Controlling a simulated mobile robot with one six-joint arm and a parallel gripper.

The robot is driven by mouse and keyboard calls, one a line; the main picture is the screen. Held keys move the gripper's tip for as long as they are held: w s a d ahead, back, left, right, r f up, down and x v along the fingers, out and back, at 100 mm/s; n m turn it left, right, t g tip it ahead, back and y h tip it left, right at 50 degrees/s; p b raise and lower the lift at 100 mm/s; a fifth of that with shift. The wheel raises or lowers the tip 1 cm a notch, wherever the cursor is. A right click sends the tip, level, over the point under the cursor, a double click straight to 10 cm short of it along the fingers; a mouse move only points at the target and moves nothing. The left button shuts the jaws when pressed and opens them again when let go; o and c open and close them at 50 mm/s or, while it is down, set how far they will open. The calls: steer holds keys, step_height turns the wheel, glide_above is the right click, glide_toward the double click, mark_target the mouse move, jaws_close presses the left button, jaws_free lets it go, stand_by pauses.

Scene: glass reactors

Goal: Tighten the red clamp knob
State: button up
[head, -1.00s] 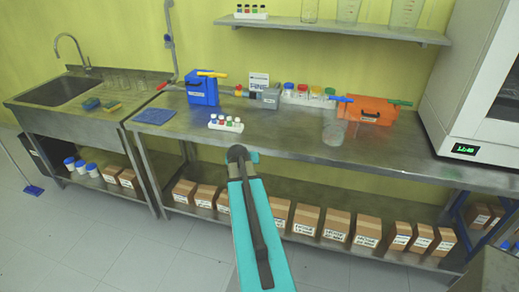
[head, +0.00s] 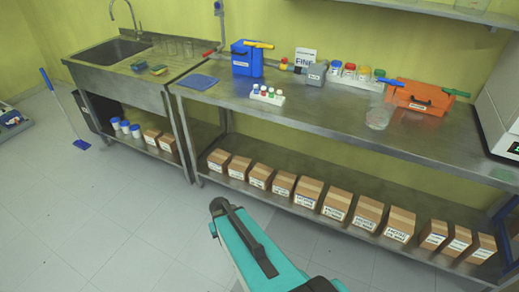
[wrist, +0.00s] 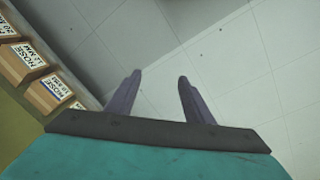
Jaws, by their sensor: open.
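A small red handle or knob (head: 208,53) sticks out to the left of a blue box (head: 246,62) at the back of the steel bench. It is too small to tell whether it is the clamp knob. My gripper's two dark fingers show in the wrist view (wrist: 160,78), apart, with only grey floor between and beyond them. No knob or clamp shows in the wrist view. In the head view my teal arm is low in front of the bench, and the fingers cannot be made out there.
The steel bench (head: 330,116) carries a small bottle rack (head: 267,95), a grey box (head: 312,73), a glass vessel (head: 378,113) and an orange box (head: 419,98). Several cartons (head: 338,201) line the lower shelf. A sink (head: 112,51) is at the left. The floor (head: 110,230) in front is clear.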

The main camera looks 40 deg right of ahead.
steer(key=s+a+f+n+g+b, duration=0.1)
steer(key=s+a+f, duration=0.3)
steer(key=s+a, duration=0.4)
steer(key=s+a+f+n+g+y+b, duration=0.1)
steer(key=s+a+f+n+g, duration=0.2)
steer(key=s+a, duration=0.5)
steer(key=s+f+g, duration=0.1)
steer(key=s+f, duration=0.1)
steer(key=s, duration=0.2)
steer(key=shift+s+a+g, duration=0.2)
steer(key=shift+s+g, duration=0.1)
steer(key=shift+s, duration=0.05)
steer(key=shift+f, duration=0.1)
